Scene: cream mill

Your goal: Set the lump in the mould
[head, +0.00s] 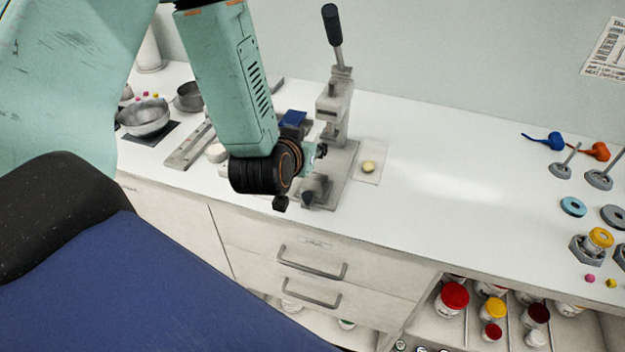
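A small pale yellow lump (368,166) lies on a white sheet (371,178) just right of a grey lever press (336,105). A grey round block (316,187), which may be the mould, sits low at the front of the press and is partly hidden by my gripper. My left gripper (294,200) hangs at the front left of the press, left of the lump and apart from it. Its two dark fingertips are spread, with nothing seen between them. My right gripper is not in view.
A metal bowl (145,117) is at the left. Rings, stands and a yellow-topped pot (601,237) are at the right. The counter (455,170) between is clear. Drawers (310,262) are below.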

